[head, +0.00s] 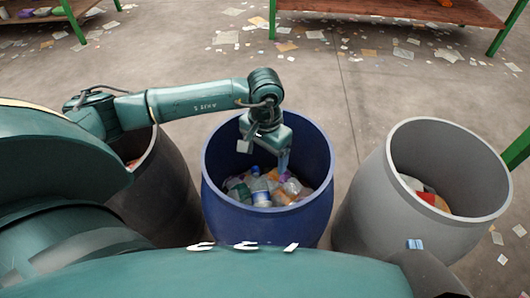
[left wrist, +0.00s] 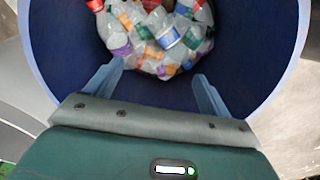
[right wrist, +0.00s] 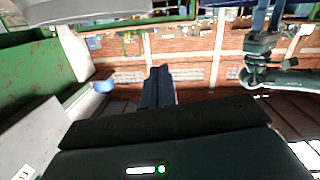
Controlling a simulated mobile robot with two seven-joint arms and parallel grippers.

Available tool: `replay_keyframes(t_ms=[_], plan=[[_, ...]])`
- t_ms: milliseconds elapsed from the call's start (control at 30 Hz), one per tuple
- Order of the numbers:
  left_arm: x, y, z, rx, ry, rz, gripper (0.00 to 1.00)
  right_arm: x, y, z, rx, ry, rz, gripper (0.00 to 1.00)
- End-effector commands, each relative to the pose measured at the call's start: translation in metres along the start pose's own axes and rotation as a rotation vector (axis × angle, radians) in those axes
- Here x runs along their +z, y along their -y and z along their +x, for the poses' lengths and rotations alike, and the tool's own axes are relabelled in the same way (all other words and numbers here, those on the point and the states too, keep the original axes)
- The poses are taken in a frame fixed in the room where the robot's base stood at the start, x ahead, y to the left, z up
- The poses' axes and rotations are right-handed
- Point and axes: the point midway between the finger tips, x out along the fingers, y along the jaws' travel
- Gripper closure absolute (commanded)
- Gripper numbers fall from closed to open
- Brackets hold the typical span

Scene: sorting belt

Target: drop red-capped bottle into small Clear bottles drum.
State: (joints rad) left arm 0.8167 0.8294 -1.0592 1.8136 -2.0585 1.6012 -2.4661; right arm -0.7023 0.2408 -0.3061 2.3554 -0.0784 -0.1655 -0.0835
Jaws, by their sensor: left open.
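The blue drum (head: 225,213) stands in the middle of the head view and holds a heap of mostly clear bottles (head: 262,198). Its wall (left wrist: 50,45) also surrounds the heap (left wrist: 160,30) in the left wrist view. My left gripper (head: 283,163) points down inside the drum mouth; in the left wrist view its fingers (left wrist: 160,85) are spread with nothing between them. A bottle with a red top (left wrist: 95,5) lies in the heap at the upper left; I cannot tell whether it is the task's bottle. My right gripper (right wrist: 158,75) shows its fingers together, with nothing visible between them.
A grey drum (head: 372,195) with some red and white items stands to the right, and a dark drum (head: 165,200) to the left. Tables with green legs (head: 272,20) stand behind. Paper scraps litter the floor.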

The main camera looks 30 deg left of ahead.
Motion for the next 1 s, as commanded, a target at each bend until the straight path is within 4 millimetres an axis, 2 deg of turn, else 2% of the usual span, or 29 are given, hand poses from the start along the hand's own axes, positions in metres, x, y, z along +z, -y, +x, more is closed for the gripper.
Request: replay_keyframes(t_ms=[167,267,700,833,1000], plan=[[0.000,0.000,-0.004,0.000,-0.001,0.000,0.18,-0.001,0.000,0.000,0.000,0.001,0.000,1.00],[-0.001,0.001,-0.015,-0.001,-0.002,0.000,0.18,-0.002,0.000,-0.001,-0.002,0.010,0.003,1.00],[-0.001,0.000,-0.107,-0.001,-0.004,0.000,0.18,0.000,-0.004,-0.007,-0.007,0.144,0.048,1.00],[0.000,0.000,-0.123,-0.001,-0.002,0.000,0.18,0.001,-0.003,-0.008,-0.010,0.165,0.055,1.00],[0.000,0.000,-0.132,0.000,0.000,0.000,0.18,0.002,-0.003,-0.009,-0.013,0.178,0.060,1.00]])
